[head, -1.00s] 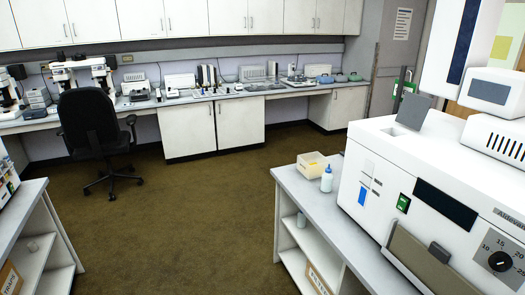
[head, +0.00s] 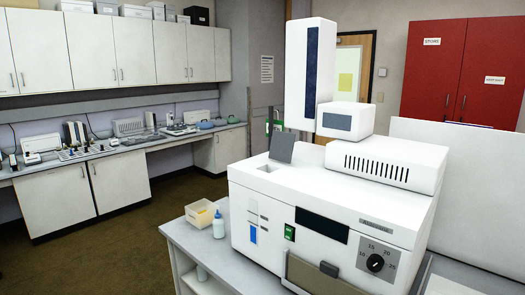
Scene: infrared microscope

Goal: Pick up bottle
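A small bottle (head: 218,226) with a pale blue body and a white top stands upright on the grey bench top (head: 184,236). It is just left of the large white instrument (head: 330,205) and close to it. Neither of my grippers shows in the head view.
An open cream box (head: 201,214) stands beside the bottle, behind and to its left. The white instrument fills the bench to the right. Brown floor (head: 110,260) is clear left of the bench. A counter (head: 120,150) with equipment runs along the back wall.

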